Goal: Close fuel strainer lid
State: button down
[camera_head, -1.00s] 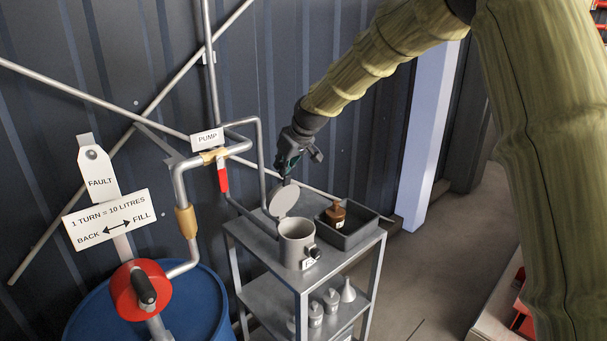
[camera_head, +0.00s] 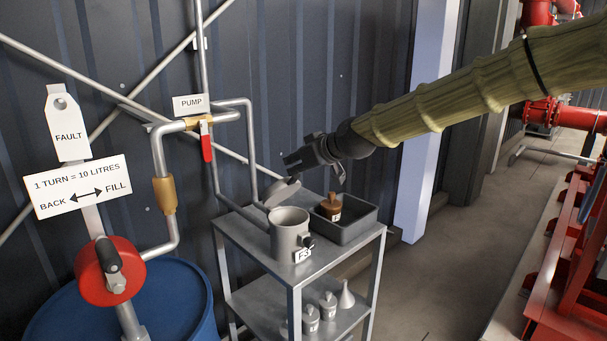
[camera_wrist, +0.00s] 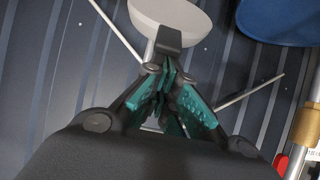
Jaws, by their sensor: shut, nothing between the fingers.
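The fuel strainer is a grey cylindrical pot (camera_head: 290,237) on top of a grey metal stand; its mouth is uncovered. Its round grey lid (camera_head: 281,192) is raised and tilted at the back rim. My gripper (camera_head: 290,165) is just above and behind the lid, fingers shut and empty, with the wrist reaching in from the right. In the wrist view, my gripper's teal-padded fingers (camera_wrist: 165,85) are together, and the pale round lid (camera_wrist: 178,14) shows just beyond the tips. I cannot tell whether they touch the lid.
A grey tray (camera_head: 359,232) with a brown bottle (camera_head: 332,205) stands right of the pot. A pipe with a red-handled valve (camera_head: 207,147) runs behind and left. A blue drum (camera_head: 165,300) with a red hand pump (camera_head: 100,272) stands at the left. Small containers sit on the lower shelf.

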aim_at(297, 177)
jog(key=b, duration=0.1)
jog(key=s+d+f+y+b, duration=0.1)
jog(key=b, duration=0.1)
jog(key=f+t+b, duration=0.1)
jog(key=b, duration=0.1)
jog(key=shift+s+d+f, duration=0.25)
jog(key=shift+s+d, duration=0.05)
jog(key=shift+s, duration=0.1)
jog(key=s+d+f+t+y+b, duration=0.2)
jog(key=f+b, duration=0.3)
jog(key=b, duration=0.6)
jog(key=s+d+f+t+y+b, duration=0.2)
jog(key=f+b, duration=0.4)
jog(key=b, duration=0.5)
jog(key=shift+s+f+t+y, duration=0.15)
jog(key=shift+s+t+y, duration=0.25)
jog(key=shift+t, duration=0.4)
jog(key=shift+f, duration=0.2)
jog(key=shift+r, duration=0.15)
